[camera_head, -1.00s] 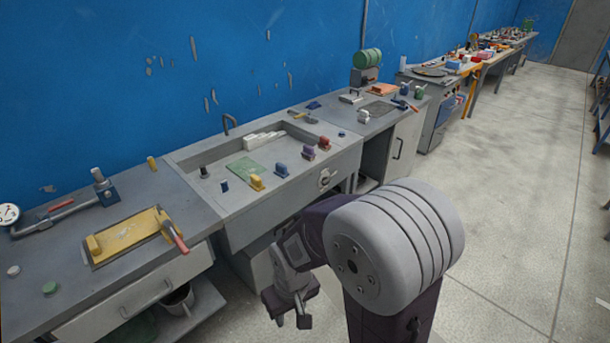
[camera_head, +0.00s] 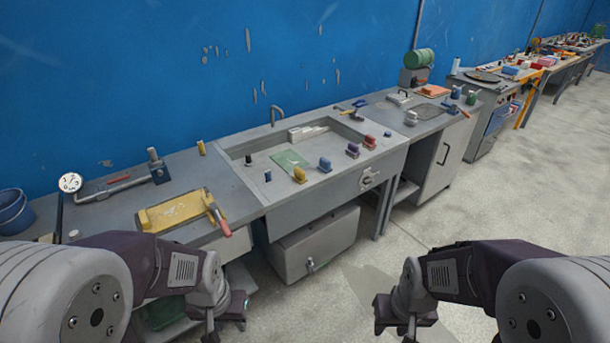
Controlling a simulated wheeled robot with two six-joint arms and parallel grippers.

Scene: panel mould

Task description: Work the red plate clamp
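The red plate clamp (camera_head: 370,142) is a small red block-like piece on the right part of the grey bench's recessed panel. It is the last in a row with a purple clamp (camera_head: 352,151), a blue clamp (camera_head: 325,165) and a yellow clamp (camera_head: 300,175). It is too small to tell whether it is open or closed. My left gripper (camera_head: 226,318) hangs low in front of the bench, well apart from the clamps. My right gripper (camera_head: 406,323) hangs low over the floor, also far from them. Neither visibly holds anything; their finger gaps are unclear.
A yellow plate (camera_head: 176,212) with a red-handled tool (camera_head: 222,222) lies on the left bench. A green sheet (camera_head: 289,160) and white bars (camera_head: 306,132) lie in the recess. A grey cabinet (camera_head: 318,248) stands below. The floor (camera_head: 480,195) at right is clear.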

